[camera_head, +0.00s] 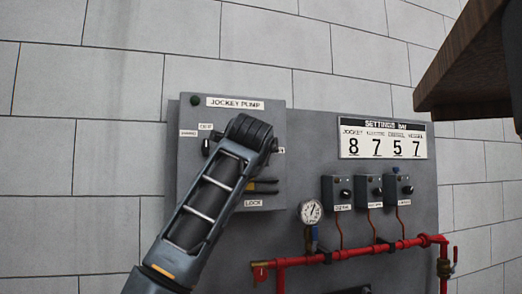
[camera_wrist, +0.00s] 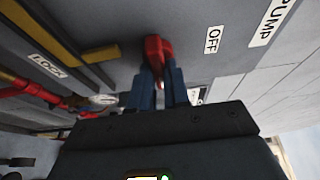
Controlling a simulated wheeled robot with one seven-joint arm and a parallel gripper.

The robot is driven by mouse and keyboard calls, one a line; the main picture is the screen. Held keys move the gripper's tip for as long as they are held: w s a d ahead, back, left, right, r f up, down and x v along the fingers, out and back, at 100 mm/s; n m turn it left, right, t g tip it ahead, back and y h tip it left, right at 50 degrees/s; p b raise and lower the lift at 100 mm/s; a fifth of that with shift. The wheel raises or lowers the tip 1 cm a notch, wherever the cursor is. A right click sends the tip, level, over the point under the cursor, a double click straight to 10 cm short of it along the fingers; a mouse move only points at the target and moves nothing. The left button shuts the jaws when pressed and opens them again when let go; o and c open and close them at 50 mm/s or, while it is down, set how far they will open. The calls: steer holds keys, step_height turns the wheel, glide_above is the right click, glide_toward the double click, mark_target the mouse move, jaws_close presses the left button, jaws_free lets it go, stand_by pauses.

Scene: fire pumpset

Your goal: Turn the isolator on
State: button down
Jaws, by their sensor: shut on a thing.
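The isolator's red handle (camera_wrist: 155,46) shows in the wrist view on the grey panel face, beside an "OFF" label (camera_wrist: 213,39). My gripper (camera_wrist: 158,80) has its two blue fingers shut on this red handle. In the head view the grey "JOCKEY PUMP" box (camera_head: 272,112) is on the wall panel. My arm covers the middle of the box there, so the handle and my fingertips are hidden. I cannot tell the handle's exact angle.
Yellow-and-black bars (camera_head: 262,186) sit above the "LOCK" label (camera_head: 253,203), close to my wrist. A pressure gauge (camera_head: 311,211), red pipes (camera_head: 350,252) and several small switch boxes (camera_head: 368,190) are at the right. A brown overhang (camera_head: 460,60) juts in at upper right.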

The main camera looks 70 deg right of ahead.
steer(key=shift+f, duration=0.1)
stand_by(0.3)
steer(key=c, duration=1.1)
jaws_free()
steer(key=shift+a, duration=0.1)
steer(key=b+v, duration=0.1)
steer(key=v, duration=0.6)
steer(key=shift+s+a+b, duration=0.15)
steer(key=shift+a+b, duration=0.1)
steer(key=shift+b, duration=0.05)
